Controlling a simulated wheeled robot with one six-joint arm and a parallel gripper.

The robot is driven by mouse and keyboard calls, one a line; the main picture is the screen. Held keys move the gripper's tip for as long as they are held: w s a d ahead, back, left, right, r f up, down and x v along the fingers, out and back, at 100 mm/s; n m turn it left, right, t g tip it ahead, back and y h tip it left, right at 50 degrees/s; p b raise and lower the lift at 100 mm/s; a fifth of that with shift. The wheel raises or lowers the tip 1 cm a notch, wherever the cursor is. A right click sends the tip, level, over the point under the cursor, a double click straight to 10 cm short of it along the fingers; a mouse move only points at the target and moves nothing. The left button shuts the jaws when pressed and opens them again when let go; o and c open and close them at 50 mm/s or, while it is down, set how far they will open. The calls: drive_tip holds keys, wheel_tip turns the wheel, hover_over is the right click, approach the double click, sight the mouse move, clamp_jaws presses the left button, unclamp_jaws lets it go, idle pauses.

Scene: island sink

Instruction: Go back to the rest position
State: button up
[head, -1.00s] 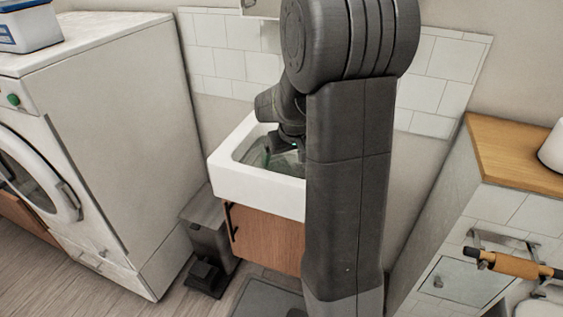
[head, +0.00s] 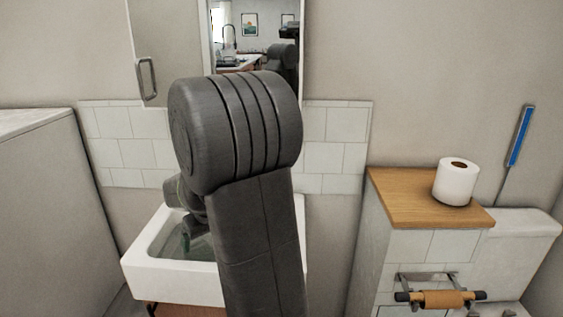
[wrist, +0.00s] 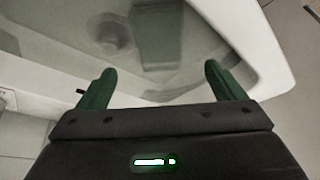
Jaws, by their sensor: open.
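My gripper (wrist: 155,88) is open, with its two green fingers spread apart and nothing between them. In the wrist view it is over the white sink (wrist: 270,60), whose basin and round drain lie beyond the fingertips. In the head view the sink (head: 150,275) stands below and left of my arm. There the gripper is mostly hidden behind my arm, and only a bit of green shows over the basin.
A mirror cabinet (head: 170,50) hangs above the sink. A wooden-topped ledge (head: 400,195) on the right bears a toilet roll (head: 456,181). A holder with a cardboard tube (head: 443,299) is on its front. A white appliance (head: 50,200) stands at the left.

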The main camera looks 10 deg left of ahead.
sight(203, 255)
drive_tip(key=b+x, duration=0.1)
drive_tip(key=x, duration=0.9)
drive_tip(key=shift+s+d+f, duration=0.1)
drive_tip(key=shift+r+p, duration=0.35)
drive_tip(key=shift+r, duration=2.15)
